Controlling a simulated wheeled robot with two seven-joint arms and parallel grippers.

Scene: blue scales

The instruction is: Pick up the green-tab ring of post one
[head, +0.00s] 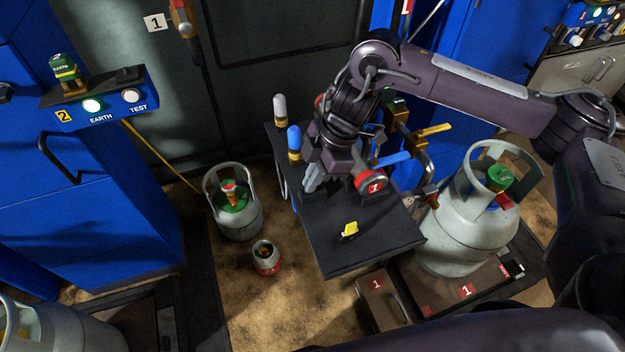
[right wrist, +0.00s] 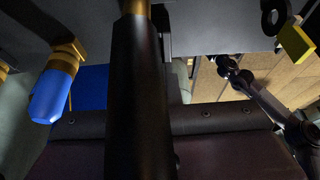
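I do not make out a green-tab ring in either view. A yellow tab (head: 349,230) lies on the black bench top of post one; the right wrist view shows it too (right wrist: 297,42), beside a dark ring. My right gripper (head: 326,188) points down over the bench's left part, left of a red round cap marked 1 (head: 372,182). Its fingers are partly hidden, and whether it is open or holds anything is unclear. In the right wrist view a dark cylinder with a brass end (right wrist: 137,85) fills the middle. My left gripper is not in view.
A blue-capped fitting (head: 294,142) and a white-capped one (head: 280,108) stand at the bench's left edge. A large grey gas cylinder (head: 465,225) stands right of the black bench (head: 335,255). A smaller cylinder (head: 240,219) stands on the floor to the left. The bench's front is mostly clear.

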